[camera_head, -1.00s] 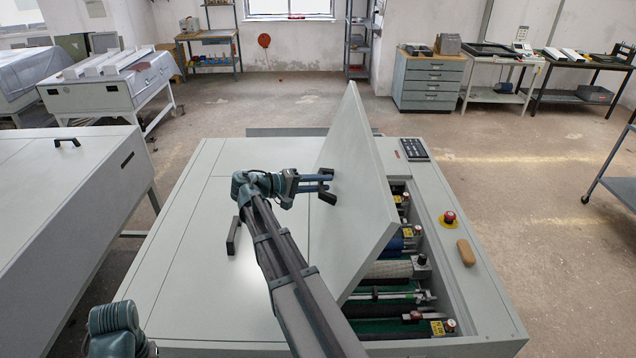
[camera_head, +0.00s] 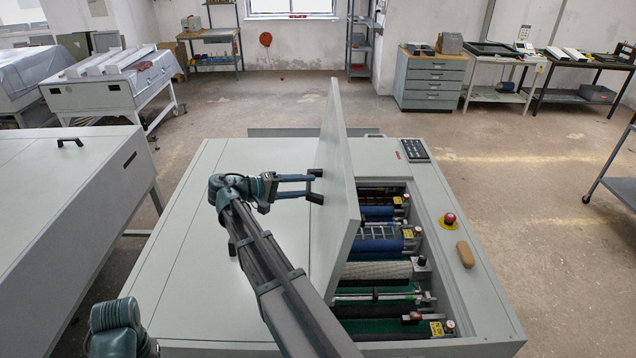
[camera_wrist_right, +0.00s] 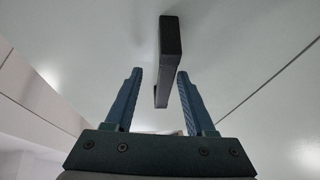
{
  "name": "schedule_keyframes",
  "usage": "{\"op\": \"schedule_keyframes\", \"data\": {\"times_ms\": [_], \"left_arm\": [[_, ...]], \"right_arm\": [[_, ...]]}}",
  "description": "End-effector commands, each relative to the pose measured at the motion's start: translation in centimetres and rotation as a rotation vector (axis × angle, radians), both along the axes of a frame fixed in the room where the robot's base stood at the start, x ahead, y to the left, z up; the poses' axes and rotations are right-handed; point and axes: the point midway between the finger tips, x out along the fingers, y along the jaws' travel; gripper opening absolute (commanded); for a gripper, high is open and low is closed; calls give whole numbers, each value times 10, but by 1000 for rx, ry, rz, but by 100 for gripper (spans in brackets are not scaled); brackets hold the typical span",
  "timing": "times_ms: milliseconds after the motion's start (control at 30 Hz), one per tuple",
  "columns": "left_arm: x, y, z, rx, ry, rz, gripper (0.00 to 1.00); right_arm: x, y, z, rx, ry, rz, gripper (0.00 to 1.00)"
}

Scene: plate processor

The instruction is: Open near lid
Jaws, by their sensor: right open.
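The near lid (camera_head: 345,215) is a pale grey panel standing almost upright on the plate processor (camera_head: 205,300), with the roller bay exposed on its right. Its dark bar handle (camera_head: 317,172) is on its left face. My right gripper (camera_head: 310,186) is at this handle with its fingers apart. In the right wrist view the handle (camera_wrist_right: 162,60) lies between the two open fingers of my right gripper (camera_wrist_right: 160,85), with gaps on both sides. My left arm shows only in part at the lower left; its gripper is out of view.
A second dark handle (camera_head: 232,245) lies on the flat closed panel left of the lid. Rollers (camera_head: 378,245) fill the open bay. A red button (camera_head: 449,218), a tan block (camera_head: 466,254) and a keypad (camera_head: 414,150) sit on the right rim. Another machine (camera_head: 60,200) stands left.

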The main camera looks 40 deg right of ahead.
Motion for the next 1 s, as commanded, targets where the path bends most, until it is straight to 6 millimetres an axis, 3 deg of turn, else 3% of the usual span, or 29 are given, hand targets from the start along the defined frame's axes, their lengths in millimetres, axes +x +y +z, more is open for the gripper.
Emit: {"op": "schedule_keyframes", "data": {"times_ms": [200, 400, 1000], "left_arm": [[0, 0, 13, 0, 1, -1, 50], [0, 0, 18, 0, 1, -2, 50], [0, 0, 18, 0, 1, -2, 50]], "right_arm": [[14, 42, 13, 0, 1, 2, 55], [20, 64, 18, 0, 0, 2, 55], [21, 71, 18, 0, 0, 0, 55]]}}
